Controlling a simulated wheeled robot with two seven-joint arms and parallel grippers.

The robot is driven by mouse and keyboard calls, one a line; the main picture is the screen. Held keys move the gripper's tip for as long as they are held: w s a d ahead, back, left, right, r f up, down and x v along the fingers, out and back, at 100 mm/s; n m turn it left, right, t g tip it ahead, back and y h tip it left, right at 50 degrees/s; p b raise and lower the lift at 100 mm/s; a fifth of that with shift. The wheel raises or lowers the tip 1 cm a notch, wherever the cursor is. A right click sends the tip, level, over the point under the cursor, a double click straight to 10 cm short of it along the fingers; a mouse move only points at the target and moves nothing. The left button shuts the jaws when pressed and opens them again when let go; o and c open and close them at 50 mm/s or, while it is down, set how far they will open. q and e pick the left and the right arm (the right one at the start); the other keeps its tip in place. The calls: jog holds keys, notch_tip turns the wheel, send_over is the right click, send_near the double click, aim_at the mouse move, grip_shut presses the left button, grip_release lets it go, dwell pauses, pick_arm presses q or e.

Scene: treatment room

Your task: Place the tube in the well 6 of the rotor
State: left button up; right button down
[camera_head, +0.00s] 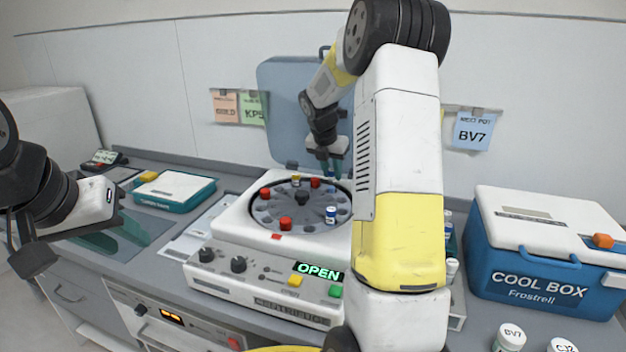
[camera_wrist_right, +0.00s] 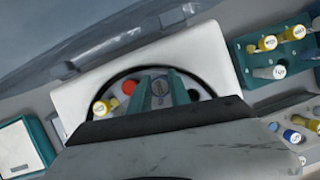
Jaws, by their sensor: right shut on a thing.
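The rotor (camera_head: 262,208) sits in the open centrifuge (camera_head: 225,250), whose panel reads OPEN. Several red-capped tubes, a blue-capped tube (camera_head: 330,214) and a yellow-capped tube (camera_wrist_right: 101,107) stand in it; other wells look dark and empty. Well numbers are not readable. My right gripper (camera_head: 331,168) is over the back right of the rotor. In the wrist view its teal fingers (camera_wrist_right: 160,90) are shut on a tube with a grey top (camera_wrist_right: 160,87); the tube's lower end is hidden. My left gripper (camera_head: 120,236) is open and empty, left of the centrifuge.
The raised lid (camera_head: 285,95) stands behind the rotor. A cool box (camera_head: 540,265) is at the right, with white-capped bottles (camera_head: 510,337) in front. A teal rack (camera_wrist_right: 265,60) of tubes is beside the centrifuge. A teal-and-white box (camera_head: 175,190) lies left. My right arm hides part of the bench.

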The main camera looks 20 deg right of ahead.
jog(key=shift+f, duration=1.45)
jog(key=shift+f, duration=0.1)
jog(key=c, duration=1.2)
grip_release()
jog(key=v, duration=1.2)
jog(key=s+a+r+m+t+y, duration=0.1)
jog(key=s+a+r+m, duration=0.2)
jog(key=s+m, duration=0.35)
jog(key=s+a+r+m+y, duration=0.1)
jog(key=s+a+r+m, duration=0.1)
jog(key=s+a+m, duration=0.4)
jog(key=s+a+f+m+t+y, duration=0.1)
jog(key=s+a+m, duration=0.1)
jog(key=s+m, duration=0.5)
jog(key=s+a+f+m+t+y, duration=0.1)
jog(key=s+a+m+y, duration=0.1)
jog(key=s+m, duration=0.4)
jog(key=s+a, duration=0.1)
jog(key=s, duration=0.3)
jog(key=shift+m+y, duration=0.3)
jog(key=shift+m, duration=0.05)
